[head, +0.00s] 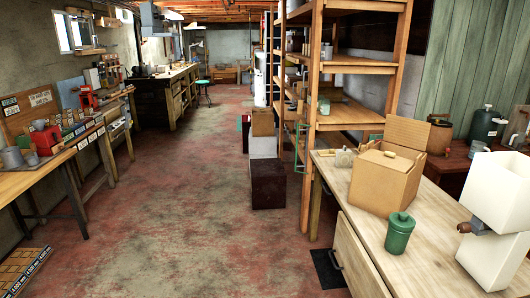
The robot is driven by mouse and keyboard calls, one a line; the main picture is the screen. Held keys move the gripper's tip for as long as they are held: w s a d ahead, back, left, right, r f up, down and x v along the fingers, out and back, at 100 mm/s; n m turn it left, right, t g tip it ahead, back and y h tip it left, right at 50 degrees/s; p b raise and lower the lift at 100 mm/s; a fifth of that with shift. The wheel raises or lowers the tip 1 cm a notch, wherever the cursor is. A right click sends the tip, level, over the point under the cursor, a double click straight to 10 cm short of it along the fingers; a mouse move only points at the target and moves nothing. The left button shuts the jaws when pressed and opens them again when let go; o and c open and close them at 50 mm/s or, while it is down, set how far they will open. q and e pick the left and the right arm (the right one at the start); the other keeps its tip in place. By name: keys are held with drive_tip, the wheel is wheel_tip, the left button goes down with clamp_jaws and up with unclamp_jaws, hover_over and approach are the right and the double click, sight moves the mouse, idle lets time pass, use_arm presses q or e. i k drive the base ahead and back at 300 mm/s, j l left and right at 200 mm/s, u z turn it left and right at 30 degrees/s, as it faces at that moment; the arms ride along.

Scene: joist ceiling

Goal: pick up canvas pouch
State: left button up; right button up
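I cannot make out a canvas pouch anywhere in the head view. Neither of my grippers is in view.
A worn red-and-grey floor aisle (180,200) runs clear down the middle. A dark brown box (267,184) stands on the floor by the wooden shelves (313,100). A tool bench (62,165) lines the left wall. A white blocky object (495,190) fills the right edge.

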sight(343, 157)
drive_tip(key=i, duration=1.95)
drive_tip(key=i+z, duration=0.25)
drive_tip(key=i, duration=0.25)
drive_tip(key=i+j+z, duration=0.25)
drive_tip(key=i, duration=0.25)
drive_tip(key=i+j+z, duration=0.15)
drive_tip(key=i+z, duration=0.15)
drive_tip(key=i, duration=0.2)
